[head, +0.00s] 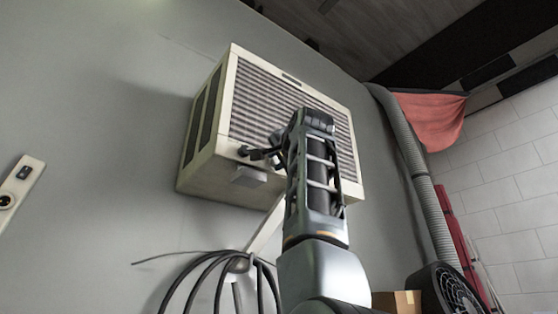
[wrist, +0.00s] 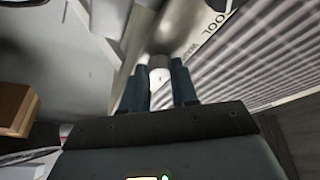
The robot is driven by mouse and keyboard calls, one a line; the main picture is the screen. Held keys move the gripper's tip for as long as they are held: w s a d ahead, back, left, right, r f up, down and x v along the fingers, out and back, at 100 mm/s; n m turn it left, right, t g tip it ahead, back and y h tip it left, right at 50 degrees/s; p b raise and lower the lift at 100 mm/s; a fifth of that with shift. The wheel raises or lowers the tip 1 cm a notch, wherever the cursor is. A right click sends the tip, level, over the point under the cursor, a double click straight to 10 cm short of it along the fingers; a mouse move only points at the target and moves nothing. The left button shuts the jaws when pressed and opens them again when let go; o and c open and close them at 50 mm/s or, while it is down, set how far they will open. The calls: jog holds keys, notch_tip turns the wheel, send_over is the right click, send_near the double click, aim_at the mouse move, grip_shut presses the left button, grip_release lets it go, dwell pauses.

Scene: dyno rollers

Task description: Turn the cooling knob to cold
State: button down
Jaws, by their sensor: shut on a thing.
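The cooling unit (head: 205,165) is a cream box with a dark louvred grille, mounted on the grey wall in the head view. My arm reaches up in front of its lower front. In the wrist view, my gripper (wrist: 159,88) has its two dark fingers on either side of a pale round knob (wrist: 160,72), and it is shut on it.
Black cables (head: 210,275) hang in loops on the wall below the unit. A grey corrugated hose (head: 415,175) runs down at the right, near a red cloth (head: 432,118). A black fan (head: 447,292) and a cardboard box (head: 398,302) stand at the lower right.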

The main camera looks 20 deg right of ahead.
jog(key=m, duration=0.2)
jog(key=m+g, duration=0.1)
jog(key=m, duration=0.2)
jog(key=shift+r+g+h, duration=0.2)
jog(key=shift+g+h, duration=0.1)
jog(key=shift+h, duration=0.1)
dwell(0.4)
jog(key=c, duration=0.9)
grip_release()
jog(key=shift+o, duration=0.2)
jog(key=s+b, duration=0.3)
jog(key=s, duration=0.4)
jog(key=shift+s+a+f, duration=0.15)
jog(key=shift+s+a, duration=0.1)
jog(key=shift+s, duration=0.15)
